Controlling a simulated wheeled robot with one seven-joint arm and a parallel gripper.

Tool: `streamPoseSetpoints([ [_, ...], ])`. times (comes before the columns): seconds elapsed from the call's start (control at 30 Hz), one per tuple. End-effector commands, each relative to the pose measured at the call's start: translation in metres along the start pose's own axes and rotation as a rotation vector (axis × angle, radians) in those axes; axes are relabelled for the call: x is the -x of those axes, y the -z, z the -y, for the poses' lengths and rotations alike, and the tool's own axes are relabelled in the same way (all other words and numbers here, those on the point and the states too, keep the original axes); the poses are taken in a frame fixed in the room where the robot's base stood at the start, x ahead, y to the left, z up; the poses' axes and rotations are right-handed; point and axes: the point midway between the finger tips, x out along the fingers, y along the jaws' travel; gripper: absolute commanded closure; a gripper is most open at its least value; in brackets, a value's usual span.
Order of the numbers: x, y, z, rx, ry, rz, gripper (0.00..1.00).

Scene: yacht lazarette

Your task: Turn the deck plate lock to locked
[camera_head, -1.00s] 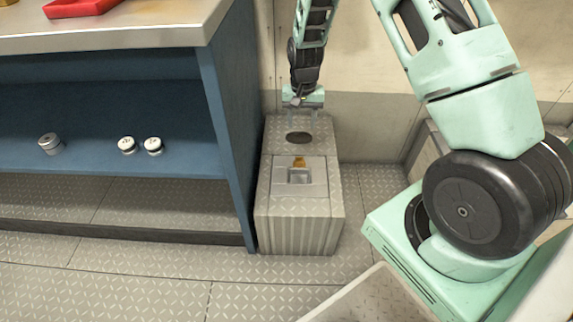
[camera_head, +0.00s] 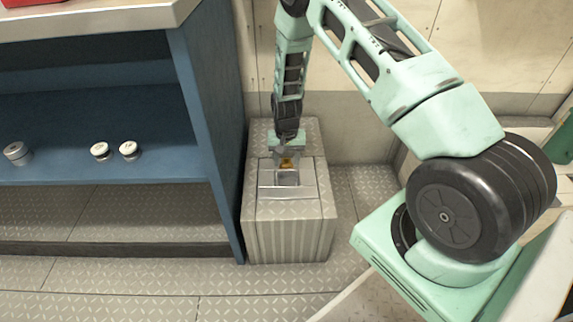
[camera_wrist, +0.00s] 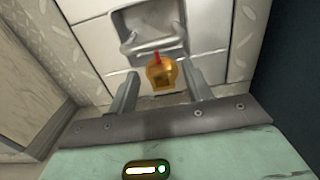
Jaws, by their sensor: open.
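The deck plate lock (camera_wrist: 162,72) is a small orange-gold knob with a red mark on its upper side in the wrist view. It sits beside a recessed grey handle (camera_wrist: 150,22) on a metal plate. In the head view the lock (camera_head: 286,162) shows as a small orange spot on top of the tread-plate box (camera_head: 288,232). My gripper (camera_wrist: 166,84) is open, with one finger on each side of the lock and a visible gap to it. Whether a fingertip touches the plate cannot be told. The gripper (camera_head: 285,152) hides part of the box top in the head view.
A blue shelf unit (camera_head: 208,130) stands close to the left of the box, with several small metal caps on its shelf (camera_head: 60,165). A wall rises behind the box. Tread-plate floor (camera_head: 120,285) lies open in front.

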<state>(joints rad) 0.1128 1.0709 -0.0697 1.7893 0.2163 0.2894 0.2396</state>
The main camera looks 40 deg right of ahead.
Motion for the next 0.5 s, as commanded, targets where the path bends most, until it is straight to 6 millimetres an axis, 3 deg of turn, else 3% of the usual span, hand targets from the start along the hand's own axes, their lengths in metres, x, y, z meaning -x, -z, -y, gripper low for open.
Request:
streamPoseSetpoints([
  [0.4, -0.0091, 0.0002, 0.0, -0.001, 0.0, -0.001, 0.5],
  [0.43, -0.0091, 0.0002, -0.0001, -0.001, 0.0, -0.001, 0.53],
  [0.5, -0.0091, 0.0002, -0.0001, -0.001, 0.0, -0.001, 0.72],
])
